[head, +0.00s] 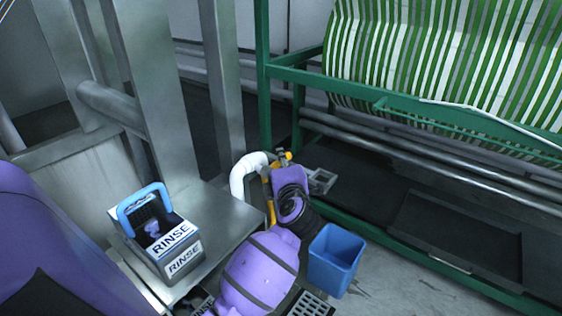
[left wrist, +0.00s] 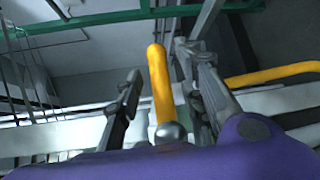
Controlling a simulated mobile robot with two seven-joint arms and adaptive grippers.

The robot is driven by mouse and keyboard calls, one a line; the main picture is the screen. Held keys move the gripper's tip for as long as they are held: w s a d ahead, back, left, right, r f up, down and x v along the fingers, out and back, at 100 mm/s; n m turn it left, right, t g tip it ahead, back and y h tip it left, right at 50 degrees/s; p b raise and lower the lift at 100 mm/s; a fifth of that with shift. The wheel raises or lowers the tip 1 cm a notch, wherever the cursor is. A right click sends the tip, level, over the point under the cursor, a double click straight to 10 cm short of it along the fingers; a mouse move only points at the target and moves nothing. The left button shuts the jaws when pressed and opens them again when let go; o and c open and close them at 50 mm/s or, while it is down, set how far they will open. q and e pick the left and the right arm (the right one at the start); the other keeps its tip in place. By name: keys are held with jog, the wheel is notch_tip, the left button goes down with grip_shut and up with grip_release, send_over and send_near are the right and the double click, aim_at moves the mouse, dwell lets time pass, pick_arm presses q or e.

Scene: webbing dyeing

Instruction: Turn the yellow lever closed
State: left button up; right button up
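The yellow lever (left wrist: 160,85) stands upright between the two fingers of my left gripper (left wrist: 165,100) in the left wrist view. The fingers are apart, with a clear gap between the lever and the left finger; the right finger is closer to it, and I cannot tell whether it touches. A rounded grey metal piece (left wrist: 170,131) is at the lever's base. In the head view only a small yellow part of the lever (head: 288,155) shows beyond my purple left wrist, beside a white bent pipe (head: 246,174). My right gripper is not in view.
A yellow pipe (head: 268,196) runs down beside the wrist. A grey RINSE caddy (head: 165,248) with a blue handle stands on a metal bench (head: 215,225). A blue bin (head: 335,262) is on the floor. A green frame (head: 400,108) with striped webbing stands behind.

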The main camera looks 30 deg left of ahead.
pick_arm(q)
jog(key=shift+w+a+f, duration=0.1)
jog(key=shift+w+a, duration=0.35)
jog(key=shift+w, duration=0.1)
grip_shut()
